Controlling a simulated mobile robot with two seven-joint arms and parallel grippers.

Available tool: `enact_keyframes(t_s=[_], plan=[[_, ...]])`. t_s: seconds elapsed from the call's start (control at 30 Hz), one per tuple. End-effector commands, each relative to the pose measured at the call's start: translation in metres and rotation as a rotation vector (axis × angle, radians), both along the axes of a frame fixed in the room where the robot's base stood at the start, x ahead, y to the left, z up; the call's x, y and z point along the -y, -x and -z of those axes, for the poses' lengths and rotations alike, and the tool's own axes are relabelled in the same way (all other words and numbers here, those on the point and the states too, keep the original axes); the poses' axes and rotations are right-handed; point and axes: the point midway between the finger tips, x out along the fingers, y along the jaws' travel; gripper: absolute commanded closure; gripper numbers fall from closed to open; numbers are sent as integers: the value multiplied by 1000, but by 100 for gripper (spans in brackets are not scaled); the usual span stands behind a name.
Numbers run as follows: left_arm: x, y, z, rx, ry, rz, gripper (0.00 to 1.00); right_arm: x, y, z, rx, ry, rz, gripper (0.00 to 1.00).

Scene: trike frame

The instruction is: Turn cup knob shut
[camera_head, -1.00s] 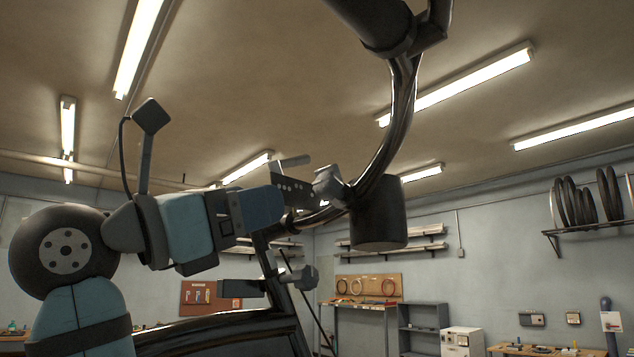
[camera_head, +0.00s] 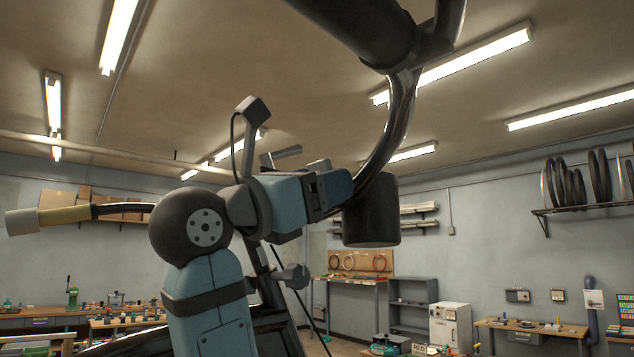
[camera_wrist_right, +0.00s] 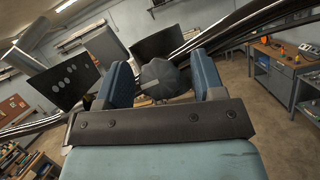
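The cup (camera_head: 371,214) is a black cylinder hanging below the curved black tube in the head view. In the right wrist view a dark grey faceted knob (camera_wrist_right: 164,82) with a light mark lies between my fingers. In the head view a grey piece of it shows just above my right gripper (camera_head: 336,188), which mostly hides it. My right gripper (camera_wrist_right: 163,84) has its two blue fingers apart, one on each side of the knob. I cannot tell whether they touch it. My left gripper is not in view.
A curved black tube (camera_head: 400,112) runs close above and right of my right gripper. A second grey knob (camera_head: 294,277) sits lower on the frame. A dark plate with holes (camera_wrist_right: 66,82) stands left of my fingers. Workbenches and shelves are far behind.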

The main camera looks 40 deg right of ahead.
Motion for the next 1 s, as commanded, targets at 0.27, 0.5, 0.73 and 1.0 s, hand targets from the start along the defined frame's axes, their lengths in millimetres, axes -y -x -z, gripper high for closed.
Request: enact_keyframes(t_s=[0.27,0.5,0.73,1.0], plan=[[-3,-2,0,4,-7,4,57,0,0,0,0,0,0,87],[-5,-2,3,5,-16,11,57,-1,0,1,21,-4,8,87],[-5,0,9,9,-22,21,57,-1,0,2,122,-24,44,87],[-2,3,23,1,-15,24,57,-1,-1,2,337,-64,122,87]])
